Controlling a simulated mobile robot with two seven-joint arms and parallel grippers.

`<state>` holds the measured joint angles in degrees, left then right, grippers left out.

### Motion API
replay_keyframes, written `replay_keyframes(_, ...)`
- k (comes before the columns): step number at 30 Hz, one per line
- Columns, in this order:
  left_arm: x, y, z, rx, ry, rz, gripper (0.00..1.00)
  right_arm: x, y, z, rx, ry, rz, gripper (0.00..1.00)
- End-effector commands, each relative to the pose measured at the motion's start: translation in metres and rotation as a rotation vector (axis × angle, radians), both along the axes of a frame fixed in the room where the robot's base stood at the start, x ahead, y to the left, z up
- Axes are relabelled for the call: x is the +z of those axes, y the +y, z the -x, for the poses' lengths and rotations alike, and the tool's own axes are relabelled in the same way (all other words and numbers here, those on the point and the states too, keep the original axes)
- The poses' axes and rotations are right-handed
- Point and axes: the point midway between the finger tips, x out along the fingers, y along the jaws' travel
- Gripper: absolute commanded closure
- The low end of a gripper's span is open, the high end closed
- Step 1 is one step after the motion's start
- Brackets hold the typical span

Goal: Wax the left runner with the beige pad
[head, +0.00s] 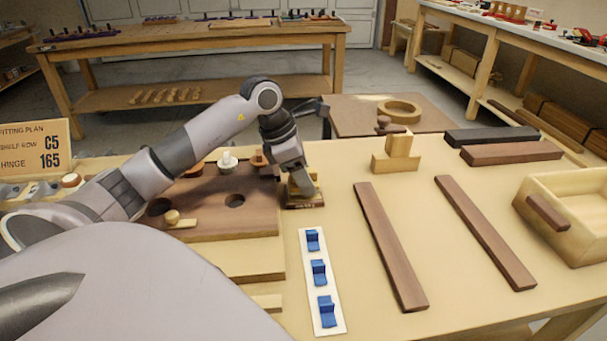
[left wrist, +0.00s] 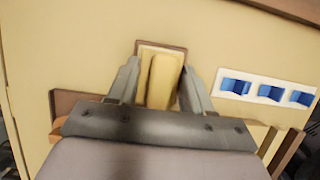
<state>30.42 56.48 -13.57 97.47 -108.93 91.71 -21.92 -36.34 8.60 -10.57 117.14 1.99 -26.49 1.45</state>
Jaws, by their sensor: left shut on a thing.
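The beige pad (left wrist: 160,80) is between the two fingers of my left gripper (left wrist: 162,85) in the left wrist view. In the head view my left gripper (head: 301,184) points down over a small dark brown holder (head: 306,204), and the pad is mostly hidden by it. The pad is at or just above this holder; I cannot tell if they touch. The left runner (head: 390,245) is a long dark brown strip lying flat on the bench, to the right of the gripper. A similar right runner (head: 484,231) lies beyond it. My right gripper is not in view.
A white strip with blue clips (head: 319,272) lies between the holder and the left runner. A brown board with holes (head: 225,213) is at left. A light wooden block (head: 396,152) stands behind the runners. An open wooden drawer (head: 570,205) is at right.

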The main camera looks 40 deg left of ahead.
Motion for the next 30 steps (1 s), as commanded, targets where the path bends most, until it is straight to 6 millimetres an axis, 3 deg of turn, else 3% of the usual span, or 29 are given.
replay_keyframes(30,-0.0090,0.0002,0.0001,0.000,0.001,-0.001,0.74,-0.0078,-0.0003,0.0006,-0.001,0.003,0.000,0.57)
